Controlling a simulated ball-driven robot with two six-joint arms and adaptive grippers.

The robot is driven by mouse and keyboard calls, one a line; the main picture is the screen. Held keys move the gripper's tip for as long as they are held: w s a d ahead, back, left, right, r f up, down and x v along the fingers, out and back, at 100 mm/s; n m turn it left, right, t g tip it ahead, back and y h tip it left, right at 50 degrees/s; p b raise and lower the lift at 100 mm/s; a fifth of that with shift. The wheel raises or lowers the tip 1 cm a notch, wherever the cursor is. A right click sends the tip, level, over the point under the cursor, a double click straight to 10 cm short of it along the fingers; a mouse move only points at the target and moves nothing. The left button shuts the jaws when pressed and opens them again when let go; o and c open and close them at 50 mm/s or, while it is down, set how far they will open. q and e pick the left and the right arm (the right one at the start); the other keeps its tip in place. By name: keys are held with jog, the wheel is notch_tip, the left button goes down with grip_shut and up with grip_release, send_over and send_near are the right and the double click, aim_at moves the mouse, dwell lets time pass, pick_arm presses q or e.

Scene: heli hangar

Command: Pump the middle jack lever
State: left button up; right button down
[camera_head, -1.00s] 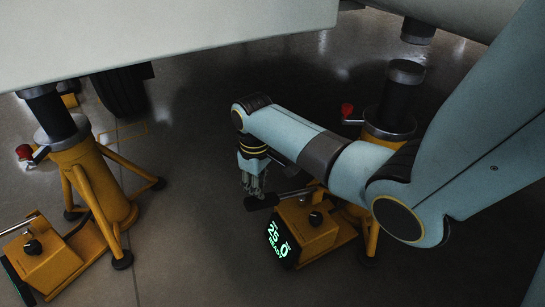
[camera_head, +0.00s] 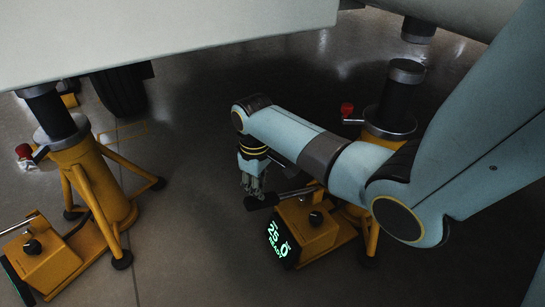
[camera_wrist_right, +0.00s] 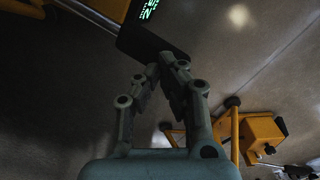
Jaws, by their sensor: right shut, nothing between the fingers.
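A yellow jack with a pump box (camera_head: 310,232) stands right of centre in the head view. Its lever, a metal rod with a black grip (camera_head: 262,201), sticks out to the left. The box's screen (camera_head: 279,243) shows green text, "25", "0" and "READY". My right gripper (camera_head: 254,194) points down just above the black grip. It is shut and empty; whether it touches the grip I cannot tell. My left gripper is not in view.
Another yellow jack (camera_head: 98,190) with its own pump box (camera_head: 42,258) stands at the left. Red knobs (camera_head: 347,110) stick out from both jacks. A large pale body (camera_head: 160,35) hangs overhead. The floor between the jacks is clear.

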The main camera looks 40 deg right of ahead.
aim_at(259, 207)
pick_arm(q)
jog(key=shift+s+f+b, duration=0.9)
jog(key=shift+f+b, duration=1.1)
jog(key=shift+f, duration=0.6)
pick_arm(e)
jog(key=shift+f, duration=4.25)
notch_tip(259, 207, up, 8)
jog(key=p, duration=0.7)
jog(key=shift+r+p, duration=0.25)
jog(key=shift+p, duration=0.1)
jog(key=shift+r+p, duration=0.3)
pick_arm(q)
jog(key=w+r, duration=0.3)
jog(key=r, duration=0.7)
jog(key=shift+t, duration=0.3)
pick_arm(e)
jog(key=shift+f, duration=0.15)
